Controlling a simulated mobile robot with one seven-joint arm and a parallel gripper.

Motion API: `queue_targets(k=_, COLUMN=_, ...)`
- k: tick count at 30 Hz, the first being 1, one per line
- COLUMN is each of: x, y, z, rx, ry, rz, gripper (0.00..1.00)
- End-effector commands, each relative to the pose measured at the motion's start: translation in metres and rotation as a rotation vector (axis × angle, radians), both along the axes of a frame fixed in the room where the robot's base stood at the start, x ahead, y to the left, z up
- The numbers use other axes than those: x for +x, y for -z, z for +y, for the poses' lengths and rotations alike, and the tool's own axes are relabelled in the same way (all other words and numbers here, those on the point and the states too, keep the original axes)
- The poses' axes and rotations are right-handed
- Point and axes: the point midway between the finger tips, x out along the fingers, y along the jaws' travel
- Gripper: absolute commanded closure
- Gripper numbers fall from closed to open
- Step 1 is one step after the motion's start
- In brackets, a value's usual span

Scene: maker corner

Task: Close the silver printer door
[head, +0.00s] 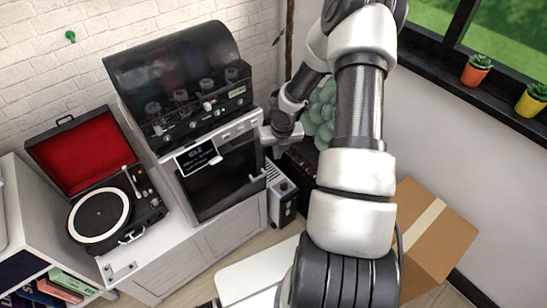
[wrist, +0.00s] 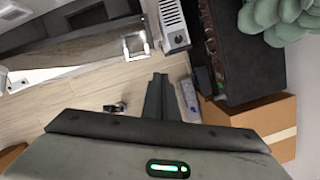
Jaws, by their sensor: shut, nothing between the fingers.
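The silver printer (head: 237,127) stands on a white cabinet in the head view. Its dark-windowed door (head: 222,180) is on the front, with a small handle (head: 258,178) at the right edge. I cannot tell for certain how far the door stands open. In the wrist view the door (wrist: 85,53) is a long brownish panel at upper left, with the bright handle (wrist: 135,46) at its right end. My gripper (head: 270,136) is beside the printer's upper right front corner. In the wrist view its fingers (wrist: 158,80) are together and empty, apart from the handle.
An open red-lined turntable (head: 100,213) sits left of the printer. A grey box-shaped unit (head: 282,193) stands right of the cabinet. A cardboard box (head: 430,235) and a pale green plant (head: 322,110) are farther right. Wooden floor lies below my fingers.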

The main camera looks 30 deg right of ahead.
Motion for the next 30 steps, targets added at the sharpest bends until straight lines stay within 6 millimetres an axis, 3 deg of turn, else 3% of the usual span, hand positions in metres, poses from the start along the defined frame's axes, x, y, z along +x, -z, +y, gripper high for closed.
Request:
queue_targets(k=4, x=0.0, y=0.015, z=-0.013, rx=0.106, ry=0.467, rz=-0.033, gripper=1.0)
queue_targets(k=7, x=-0.003, y=0.019, z=-0.019, rx=0.243, ry=0.971, rz=-0.065, gripper=1.0)
queue_targets(k=12, x=-0.011, y=0.017, z=-0.017, rx=0.525, ry=1.818, rz=-0.093, gripper=1.0)
queue_targets(k=16, x=-0.015, y=0.014, z=-0.008, rx=0.716, ry=2.299, rz=-0.071, gripper=1.0)
queue_targets(k=21, x=-0.017, y=0.007, z=0.001, rx=0.855, ry=2.619, rz=-0.027, gripper=1.0)
queue_targets(k=26, x=-0.013, y=0.012, z=0.003, rx=0.878, ry=2.677, rz=-0.012, gripper=1.0)
queue_targets(k=30, x=-0.005, y=0.036, z=0.005, rx=0.874, ry=2.674, rz=-0.009, gripper=1.0)
